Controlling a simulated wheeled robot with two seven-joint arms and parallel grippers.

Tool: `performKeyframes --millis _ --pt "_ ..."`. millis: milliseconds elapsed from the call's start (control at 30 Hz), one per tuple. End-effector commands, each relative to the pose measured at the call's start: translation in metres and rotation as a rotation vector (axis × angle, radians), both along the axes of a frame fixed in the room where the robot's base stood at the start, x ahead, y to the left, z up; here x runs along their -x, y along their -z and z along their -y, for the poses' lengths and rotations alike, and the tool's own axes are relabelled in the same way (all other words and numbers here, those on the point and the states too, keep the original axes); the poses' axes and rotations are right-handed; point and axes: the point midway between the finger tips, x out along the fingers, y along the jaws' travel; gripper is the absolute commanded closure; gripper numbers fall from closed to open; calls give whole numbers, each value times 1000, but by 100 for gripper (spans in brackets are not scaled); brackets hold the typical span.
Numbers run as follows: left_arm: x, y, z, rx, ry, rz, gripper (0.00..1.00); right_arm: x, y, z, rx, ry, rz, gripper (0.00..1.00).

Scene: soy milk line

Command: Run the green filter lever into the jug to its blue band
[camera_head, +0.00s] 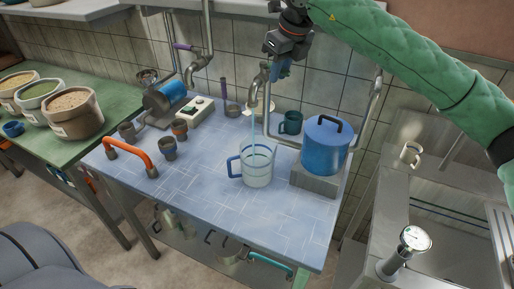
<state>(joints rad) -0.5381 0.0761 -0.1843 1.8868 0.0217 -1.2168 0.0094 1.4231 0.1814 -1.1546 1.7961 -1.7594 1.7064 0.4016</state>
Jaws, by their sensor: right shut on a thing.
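A clear jug (257,172) with a blue handle stands upright on the blue-tiled table under a curved metal tap (263,92). A thin pale stream (253,132) falls from the tap's spout into the jug. The liquid level against the jug's blue band is too small to tell. My left gripper is not in view.
A blue lidded pot (327,146) stands on a grey block right of the jug. A dark green mug (291,122) is behind it. A second tap (196,66) with a purple lever and small cups (168,149) are left. The table front is clear.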

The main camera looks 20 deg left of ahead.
Motion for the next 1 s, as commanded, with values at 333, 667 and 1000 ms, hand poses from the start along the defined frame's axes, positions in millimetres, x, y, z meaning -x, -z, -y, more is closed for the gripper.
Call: performKeyframes --millis 333,667,1000 --pt "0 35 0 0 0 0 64 11 4 -8 -1 226 4 99" --pt "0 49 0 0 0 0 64 18 0 -13 -2 401 0 99" --pt "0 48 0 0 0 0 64 18 -1 -13 -1 400 0 99"
